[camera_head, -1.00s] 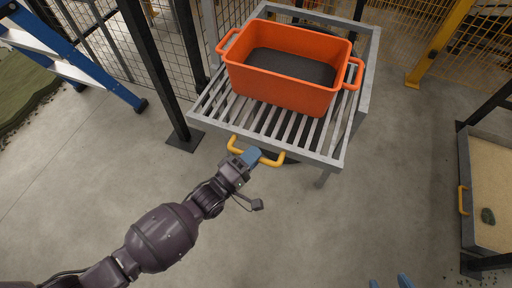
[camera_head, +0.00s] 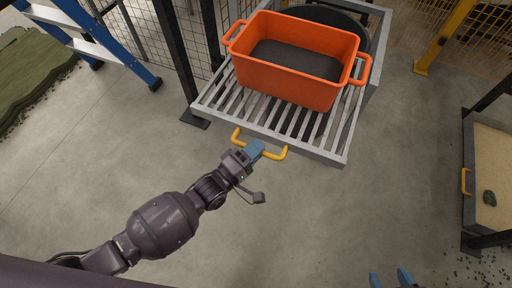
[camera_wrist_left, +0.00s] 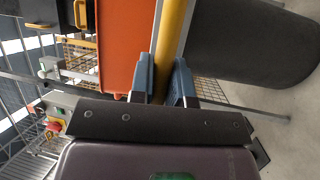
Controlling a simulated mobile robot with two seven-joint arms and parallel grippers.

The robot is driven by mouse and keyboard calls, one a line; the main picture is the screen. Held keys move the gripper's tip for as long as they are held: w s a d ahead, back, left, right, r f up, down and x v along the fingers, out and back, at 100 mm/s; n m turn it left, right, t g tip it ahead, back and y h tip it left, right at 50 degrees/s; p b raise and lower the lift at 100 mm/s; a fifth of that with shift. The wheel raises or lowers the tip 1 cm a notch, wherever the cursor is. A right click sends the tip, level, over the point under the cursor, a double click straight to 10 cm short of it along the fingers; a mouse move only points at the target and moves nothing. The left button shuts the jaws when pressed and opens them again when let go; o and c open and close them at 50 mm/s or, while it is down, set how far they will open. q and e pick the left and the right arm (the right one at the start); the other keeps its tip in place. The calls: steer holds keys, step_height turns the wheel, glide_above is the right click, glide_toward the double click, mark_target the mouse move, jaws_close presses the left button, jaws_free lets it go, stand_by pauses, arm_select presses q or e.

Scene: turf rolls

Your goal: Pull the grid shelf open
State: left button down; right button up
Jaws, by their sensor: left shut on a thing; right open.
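The grid shelf (camera_head: 228,98) is a grey slatted platform, slid part way out of its frame towards me. A yellow handle (camera_head: 273,153) is fixed to its front edge. My left gripper (camera_head: 256,150) is shut on this handle, near its middle. In the left wrist view the yellow bar (camera_wrist_left: 173,40) runs between the blue fingers (camera_wrist_left: 162,80). An orange bin (camera_head: 290,82) with a dark inside stands upright on the shelf. My right gripper (camera_head: 390,279) shows only as two blue fingertips at the bottom edge, apart and empty.
A dark round drum (camera_head: 345,22) is partly hidden behind the bin. A black post (camera_head: 183,60) stands left of the shelf, with a blue ladder (camera_head: 105,45) beyond. A sand tray (camera_head: 490,180) is at the right. The concrete floor before the shelf is clear.

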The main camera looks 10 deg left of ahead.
arm_select(q)
steer(key=c, duration=1.1)
jaws_free()
